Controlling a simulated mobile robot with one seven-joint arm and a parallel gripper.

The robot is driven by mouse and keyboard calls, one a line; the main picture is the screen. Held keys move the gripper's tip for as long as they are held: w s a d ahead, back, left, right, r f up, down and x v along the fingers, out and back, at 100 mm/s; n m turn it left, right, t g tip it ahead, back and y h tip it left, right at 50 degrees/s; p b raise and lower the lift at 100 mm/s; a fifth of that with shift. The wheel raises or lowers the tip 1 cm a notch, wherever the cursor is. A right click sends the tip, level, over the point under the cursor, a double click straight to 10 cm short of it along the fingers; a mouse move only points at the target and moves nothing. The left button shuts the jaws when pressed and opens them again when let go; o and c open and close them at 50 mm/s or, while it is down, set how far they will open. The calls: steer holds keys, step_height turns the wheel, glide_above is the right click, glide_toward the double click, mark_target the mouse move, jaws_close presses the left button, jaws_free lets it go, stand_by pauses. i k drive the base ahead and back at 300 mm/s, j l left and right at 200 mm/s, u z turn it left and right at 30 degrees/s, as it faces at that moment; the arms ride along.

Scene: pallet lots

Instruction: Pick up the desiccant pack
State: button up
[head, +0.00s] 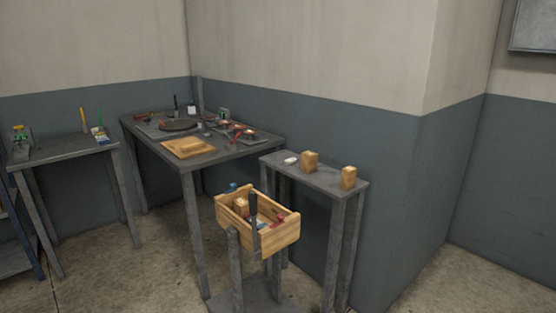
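A small white item (291,161), which looks like the desiccant pack, lies at the left end of the narrow grey table (325,185) on the right. It is too small for me to read any marking. Two wooden blocks stand to its right on the same table: one block (309,161) close by and another block (348,178) at the right end. The white item appears apart from both blocks. My gripper is not in this view.
A wooden crate (240,238) with mixed items sits on a low grey stand before the narrow table. A larger workbench (220,155) with tools and a wooden board (188,147) stands behind. Another table (65,150) is at left. Floor at the right is clear.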

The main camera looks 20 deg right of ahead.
mark_target(292, 161)
steer(key=i+l+z, duration=0.1)
steer(key=l, duration=0.6)
steer(key=i+l+z, duration=0.15)
steer(key=l, duration=0.2)
steer(key=i+l, duration=0.1)
steer(key=l, duration=0.25)
steer(key=i+l, duration=0.2)
steer(key=l, duration=0.15)
steer(key=i+l+u, duration=0.1)
steer(key=l, duration=0.25)
steer(key=i+l+u, duration=0.1)
steer(key=i+l, duration=0.35)
steer(key=l, duration=0.35)
steer(key=i+l+u, duration=0.1)
steer(key=l, duration=0.25)
steer(key=i+l, duration=0.25)
steer(key=l, duration=0.15)
steer(key=i+l, duration=0.15)
steer(key=i, duration=0.15)
steer(key=i+l+u, duration=0.1)
steer(key=i, duration=0.25)
